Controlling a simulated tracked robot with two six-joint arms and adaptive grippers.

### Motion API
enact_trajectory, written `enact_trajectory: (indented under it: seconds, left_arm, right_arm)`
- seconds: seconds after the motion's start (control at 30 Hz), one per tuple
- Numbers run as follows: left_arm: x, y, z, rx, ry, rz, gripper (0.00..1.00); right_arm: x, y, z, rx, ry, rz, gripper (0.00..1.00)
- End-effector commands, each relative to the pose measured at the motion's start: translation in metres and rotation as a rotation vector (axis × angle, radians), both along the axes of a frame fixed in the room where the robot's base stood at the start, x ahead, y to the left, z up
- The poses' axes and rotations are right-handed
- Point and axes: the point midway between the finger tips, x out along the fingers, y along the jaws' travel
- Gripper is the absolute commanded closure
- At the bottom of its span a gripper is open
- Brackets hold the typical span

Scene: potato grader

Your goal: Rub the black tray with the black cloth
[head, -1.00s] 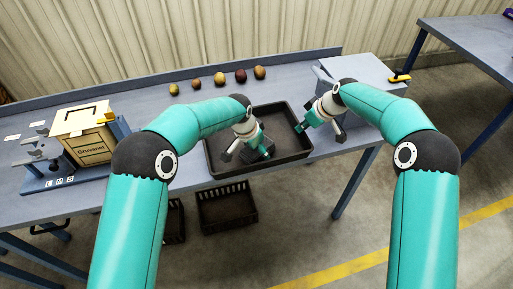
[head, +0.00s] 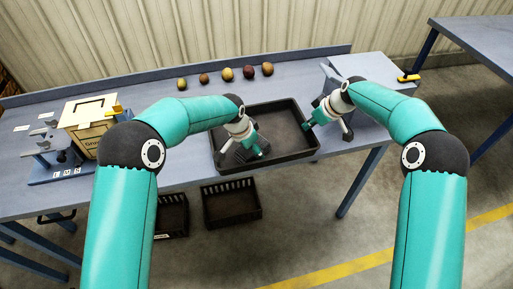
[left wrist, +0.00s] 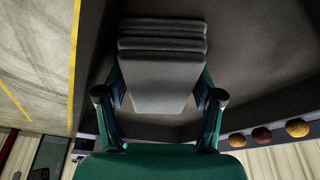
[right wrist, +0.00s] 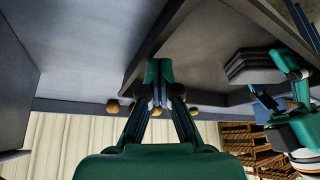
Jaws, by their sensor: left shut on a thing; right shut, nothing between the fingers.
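The black tray (head: 282,128) lies on the bench near its front edge; its dark floor also fills much of the left wrist view (left wrist: 255,60). The black cloth, a folded dark grey pad (left wrist: 160,75), is between the fingers of my left gripper (head: 246,150). The cloth is down in the left part of the tray, mostly hidden by the gripper in the head view. The right wrist view shows it as a layered pad (right wrist: 252,66) at the tray floor; exact contact is hard to tell. My right gripper (head: 308,125) is shut and empty at the tray's right rim.
Several potatoes (head: 227,75) stand in a row behind the tray. A wooden box device (head: 88,118) is at the left, and a grey box (head: 370,70) at the right, close to my right arm. Black crates (head: 231,203) are below the bench.

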Motion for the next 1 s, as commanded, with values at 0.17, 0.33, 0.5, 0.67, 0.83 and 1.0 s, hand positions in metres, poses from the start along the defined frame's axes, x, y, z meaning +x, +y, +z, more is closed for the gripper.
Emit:
enact_trajectory:
  seconds: [0.17,0.33,0.5,0.67,0.83,1.0]
  left_arm:
    - [0.000,-0.001,-0.002,0.000,0.000,-0.001,0.61]
    - [0.003,-0.013,-0.003,0.000,-0.001,-0.001,0.61]
    - [0.007,-0.028,-0.005,0.000,0.001,-0.002,0.61]
    - [0.008,-0.035,-0.007,0.000,0.003,-0.001,0.61]
    - [0.008,-0.035,-0.008,0.001,0.005,-0.001,0.61]
    - [0.008,-0.035,-0.007,0.001,0.006,-0.001,0.61]
  right_arm:
    - [0.000,0.000,-0.001,0.000,0.001,0.000,1.00]
    - [0.000,0.000,-0.001,0.000,0.001,0.000,1.00]
    - [0.000,0.000,-0.001,0.000,0.001,0.000,1.00]
    - [0.000,0.000,0.000,0.000,0.001,0.000,1.00]
    - [0.000,0.000,0.000,0.000,0.000,0.000,1.00]
    - [0.000,0.000,0.000,0.000,0.000,0.000,1.00]
